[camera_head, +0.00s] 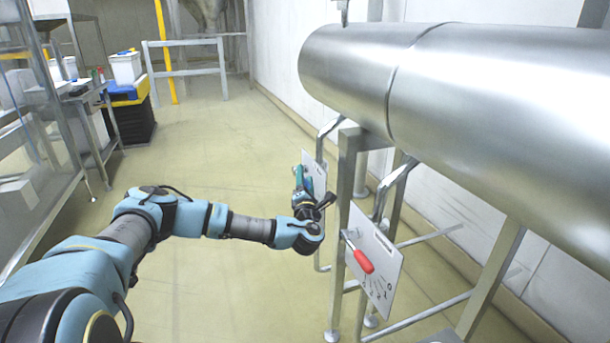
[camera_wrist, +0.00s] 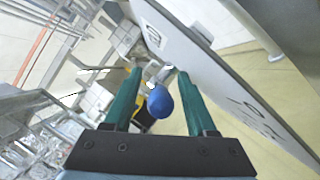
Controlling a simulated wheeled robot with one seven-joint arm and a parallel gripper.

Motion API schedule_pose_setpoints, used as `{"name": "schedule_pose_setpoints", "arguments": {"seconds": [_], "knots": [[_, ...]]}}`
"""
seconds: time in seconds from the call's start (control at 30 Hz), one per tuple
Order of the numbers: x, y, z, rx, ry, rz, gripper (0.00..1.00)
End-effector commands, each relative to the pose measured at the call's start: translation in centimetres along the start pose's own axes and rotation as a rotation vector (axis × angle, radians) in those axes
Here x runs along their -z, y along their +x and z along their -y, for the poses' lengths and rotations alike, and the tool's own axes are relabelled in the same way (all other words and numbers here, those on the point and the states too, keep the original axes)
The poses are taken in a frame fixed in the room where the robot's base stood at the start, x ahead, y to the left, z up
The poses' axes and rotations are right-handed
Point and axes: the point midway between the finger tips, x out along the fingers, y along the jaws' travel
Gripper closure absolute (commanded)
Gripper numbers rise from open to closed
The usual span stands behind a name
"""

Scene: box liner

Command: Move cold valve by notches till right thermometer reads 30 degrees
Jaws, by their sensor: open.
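The cold valve shows as a blue-tipped handle (camera_wrist: 160,102) in the wrist view. It lies between the two green fingers of my gripper (camera_wrist: 154,72), which are open. I cannot tell if either finger touches the handle. Its white plate (camera_wrist: 205,60) runs along the right of that view, with dark marks too tilted to read. In the head view my gripper (camera_head: 301,176) is beside the far white plate (camera_head: 317,172) and covers the blue handle. No thermometer reading can be made out in either view.
A red-handled valve (camera_head: 362,260) sits on the nearer white plate (camera_head: 384,285), right of my arm. A large steel pipe (camera_head: 480,90) on metal legs runs above both plates. A rack (camera_head: 80,130) stands at the left. The floor between is clear.

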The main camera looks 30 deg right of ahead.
Motion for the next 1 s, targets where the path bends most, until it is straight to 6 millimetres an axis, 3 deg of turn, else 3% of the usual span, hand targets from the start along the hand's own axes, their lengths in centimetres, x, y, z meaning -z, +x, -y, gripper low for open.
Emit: {"name": "schedule_pose_setpoints", "arguments": {"seconds": [0.37,0.87,1.0], "knots": [[0.0,0.58,0.02,0.001,0.0,0.0,0.43],[0.0,0.56,0.02,0.001,0.0,0.0,0.99],[0.0,0.55,0.02,0.001,0.0,0.0,1.0]]}}
